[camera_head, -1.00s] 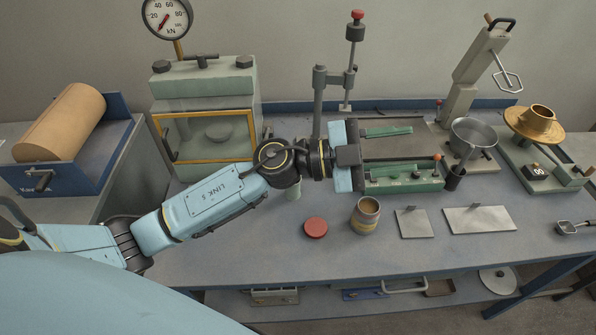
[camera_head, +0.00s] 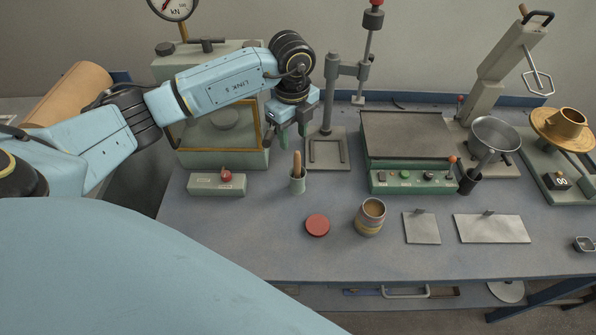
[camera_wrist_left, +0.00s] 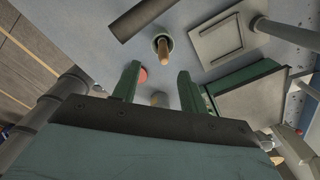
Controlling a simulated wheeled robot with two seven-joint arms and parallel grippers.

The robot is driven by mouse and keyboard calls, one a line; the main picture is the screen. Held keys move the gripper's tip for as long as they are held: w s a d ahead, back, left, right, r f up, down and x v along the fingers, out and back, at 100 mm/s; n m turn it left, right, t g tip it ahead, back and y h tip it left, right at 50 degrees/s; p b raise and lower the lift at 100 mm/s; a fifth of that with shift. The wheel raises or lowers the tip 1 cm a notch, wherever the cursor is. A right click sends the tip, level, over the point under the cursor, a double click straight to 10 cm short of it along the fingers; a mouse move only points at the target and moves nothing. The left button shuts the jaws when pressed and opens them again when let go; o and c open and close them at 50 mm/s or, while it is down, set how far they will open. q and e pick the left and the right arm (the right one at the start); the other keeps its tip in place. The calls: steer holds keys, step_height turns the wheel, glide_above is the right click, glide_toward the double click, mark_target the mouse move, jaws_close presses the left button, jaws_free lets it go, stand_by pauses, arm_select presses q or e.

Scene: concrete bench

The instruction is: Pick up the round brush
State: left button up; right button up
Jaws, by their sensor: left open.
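My right gripper is not in view.
A post stand (camera_head: 327,115) rises close right of my left gripper. A glass-fronted press (camera_head: 183,152) stands behind left, and a low box with a red knob (camera_head: 205,185) is left of the cup. A red disc (camera_head: 317,225) and a tan jar (camera_head: 370,218) lie in front.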

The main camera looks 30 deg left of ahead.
mark_target(297, 152)
arm_select(q)
steer(key=f, duration=0.9)
steer(key=shift+w+d+f, duration=0.3)
steer(key=shift+f, duration=0.1)
jaws_close()
step_height(297, 152, up, 10)
steer(key=shift+r, duration=0.1)
